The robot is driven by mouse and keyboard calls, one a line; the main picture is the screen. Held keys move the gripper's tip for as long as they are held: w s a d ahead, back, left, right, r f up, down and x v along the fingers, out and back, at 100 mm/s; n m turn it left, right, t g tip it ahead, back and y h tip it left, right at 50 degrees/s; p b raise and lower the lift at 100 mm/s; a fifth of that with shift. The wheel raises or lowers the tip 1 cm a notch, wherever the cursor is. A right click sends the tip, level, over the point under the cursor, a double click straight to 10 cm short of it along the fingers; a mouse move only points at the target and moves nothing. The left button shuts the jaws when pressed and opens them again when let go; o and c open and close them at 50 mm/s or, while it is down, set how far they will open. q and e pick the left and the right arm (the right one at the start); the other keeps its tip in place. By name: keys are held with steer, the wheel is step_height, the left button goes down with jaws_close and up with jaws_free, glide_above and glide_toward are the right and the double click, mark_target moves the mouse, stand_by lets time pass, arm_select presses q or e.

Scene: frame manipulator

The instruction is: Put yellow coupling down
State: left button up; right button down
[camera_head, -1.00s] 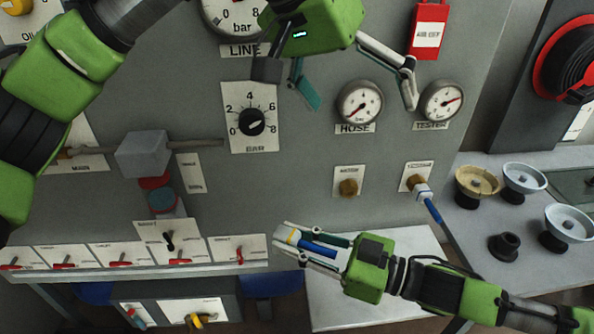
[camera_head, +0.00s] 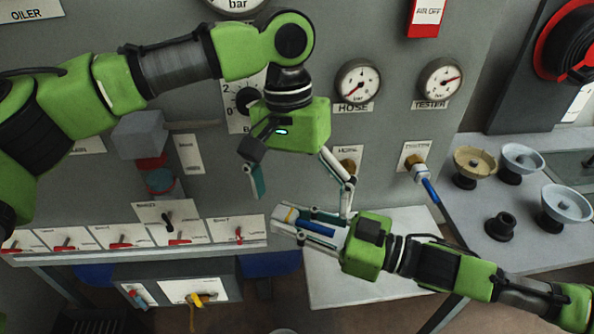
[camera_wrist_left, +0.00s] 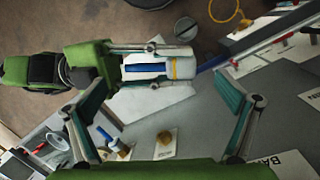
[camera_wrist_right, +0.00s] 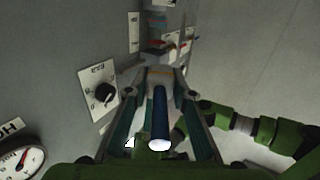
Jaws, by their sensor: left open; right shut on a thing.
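The coupling (camera_head: 290,214) is a pale cylinder with a yellow band and a blue stub. My right gripper (camera_head: 280,225) is shut on it in front of the panel, above the white shelf. The coupling lies nearly level, its banded end to the left in the head view. It also shows in the left wrist view (camera_wrist_left: 173,69), and its blue stub points at the camera in the right wrist view (camera_wrist_right: 160,122). My left gripper (camera_head: 300,200) is open and empty just above, its fingers spread wide and pointing down toward the coupling. I see no contact between them.
A blue-stubbed coupling sits on the tester port (camera_head: 421,172). The hose port (camera_head: 348,165) is partly behind my left finger. Red-handled switches (camera_head: 120,241) line the panel ledge. A box with a yellow part (camera_head: 197,299) is below. Bowl-like wheels (camera_head: 476,163) stand on the right table.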

mark_target(302, 221)
arm_select(q)
steer(key=shift+s+d+f, duration=0.1)
steer(key=shift+s+f, duration=0.05)
steer(key=shift+f, duration=0.6)
steer(key=shift+s+d+f, duration=0.1)
steer(key=shift+f, duration=0.65)
